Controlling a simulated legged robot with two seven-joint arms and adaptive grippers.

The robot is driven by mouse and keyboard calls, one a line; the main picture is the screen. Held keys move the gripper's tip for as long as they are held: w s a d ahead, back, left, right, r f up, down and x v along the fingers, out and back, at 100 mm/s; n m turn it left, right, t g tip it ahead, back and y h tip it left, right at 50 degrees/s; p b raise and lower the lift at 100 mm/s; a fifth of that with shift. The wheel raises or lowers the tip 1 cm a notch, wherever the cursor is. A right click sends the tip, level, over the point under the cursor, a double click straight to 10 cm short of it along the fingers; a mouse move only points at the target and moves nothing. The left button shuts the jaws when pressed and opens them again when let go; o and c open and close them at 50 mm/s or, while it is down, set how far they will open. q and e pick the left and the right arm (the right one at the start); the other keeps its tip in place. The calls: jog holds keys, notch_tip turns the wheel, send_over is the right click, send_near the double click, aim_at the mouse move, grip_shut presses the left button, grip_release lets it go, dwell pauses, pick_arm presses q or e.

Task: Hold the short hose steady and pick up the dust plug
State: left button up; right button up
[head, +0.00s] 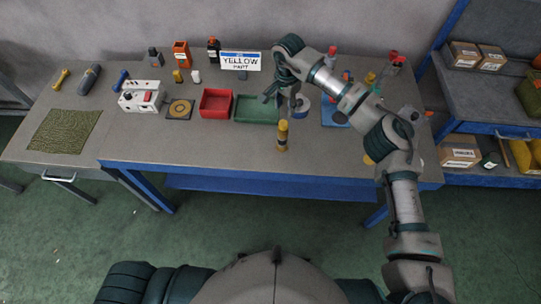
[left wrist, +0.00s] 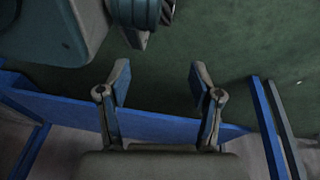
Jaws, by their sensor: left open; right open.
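A short upright cylinder (head: 282,136), yellow with dark parts, stands on the workbench (head: 230,150) near its front middle. I cannot tell whether it is the short hose or the dust plug; neither is clearly identifiable. My right gripper (head: 281,100) points down above and behind this cylinder, near the green tray, with fingers apart and nothing seen between them. My left gripper (left wrist: 160,75) shows in the left wrist view, open and empty, with the green floor and a blue bench beam beyond it. It is not seen in the head view.
A red bin (head: 216,116) and a green tray (head: 243,121) stand mid-bench behind the cylinder. Bench front left of the cylinder is clear.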

pick_arm(q)
jog(key=w+d+r+n+t+h, duration=0.1)
jog(key=w+d+r+n+t, duration=0.2)
jog(key=w, duration=0.4)
jog(key=w+d+r+n+t+h, duration=0.1)
jog(key=w+d+r+n, duration=0.3)
jog(key=w, duration=0.4)
pick_arm(e)
jog(key=shift+w+a+f, duration=0.15)
jog(key=shift+w+f, duration=0.05)
jog(key=shift+w, duration=0.05)
jog(key=shift+d, duration=0.2)
pick_arm(q)
jog(key=n+t+h, duration=0.2)
jog(key=n+t, duration=0.8)
jog(key=n, duration=1.5)
send_near(281, 142)
jog(key=v, duration=0.5)
pick_arm(e)
jog(key=shift+s+a, duration=0.1)
jog(key=shift+a, duration=0.05)
pick_arm(q)
jog(key=x, duration=1.7)
jog(key=shift+w, duration=0.1)
grip_shut()
